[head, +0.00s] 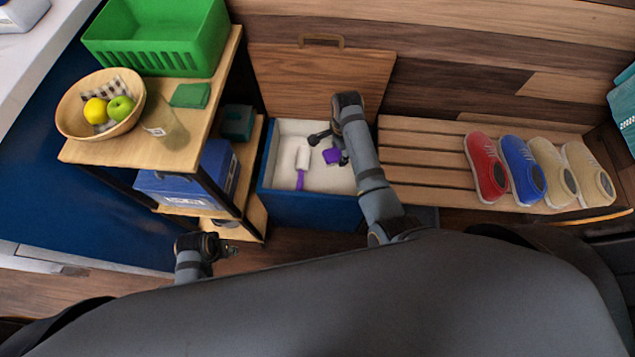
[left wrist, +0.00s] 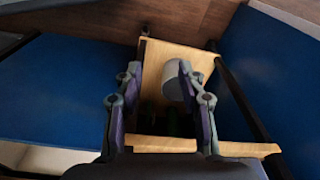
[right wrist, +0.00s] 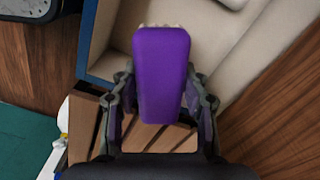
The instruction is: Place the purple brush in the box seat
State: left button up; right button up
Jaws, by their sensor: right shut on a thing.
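The box seat (head: 312,212) is a blue box with a pale lining, and its wooden lid (head: 320,75) stands open against the wall. My right gripper (head: 327,147) is over the box opening, shut on the purple brush (head: 332,156). In the right wrist view the purple brush (right wrist: 161,70) is upright between the fingers, with pale bristles just showing at its far end. Whether it touches the box floor I cannot tell. My left gripper (head: 224,250) is low by the shelf; in the left wrist view its fingers (left wrist: 152,100) are apart and empty.
A white roller with a purple handle (head: 301,168) lies inside the box. A shelf unit (head: 185,150) with a green crate (head: 155,38), fruit bowl (head: 72,118) and blue bin (head: 180,190) stands left. A slatted bench (head: 420,160) with several shoes is right.

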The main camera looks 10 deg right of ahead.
notch_tip(320, 180, down, 9)
jog(key=w+m+b, duration=0.1)
jog(key=m+b, duration=0.3)
jog(key=b, duration=0.5)
send_over(332, 180)
jog(key=shift+m, duration=0.4)
notch_tip(332, 180, down, 6)
jog(key=shift+f, duration=0.2)
notch_tip(332, 180, down, 3)
jog(key=shift+s+f+b, duration=0.1)
jog(key=shift+f+b, duration=0.05)
jog(key=shift+b, duration=0.55)
pick_arm(q)
jog(key=d+f+t, duration=0.1)
jog(key=w+d+f+t+h, duration=0.1)
jog(key=d+f, duration=0.1)
jog(key=shift+w+d+t, duration=0.2)
jog(key=shift+d+t, duration=0.1)
jog(key=shift+t, duration=0.1)
pick_arm(e)
jog(key=shift+f, duration=0.15)
jog(key=shift+f, duration=0.15)
jog(key=o, duration=1.1)
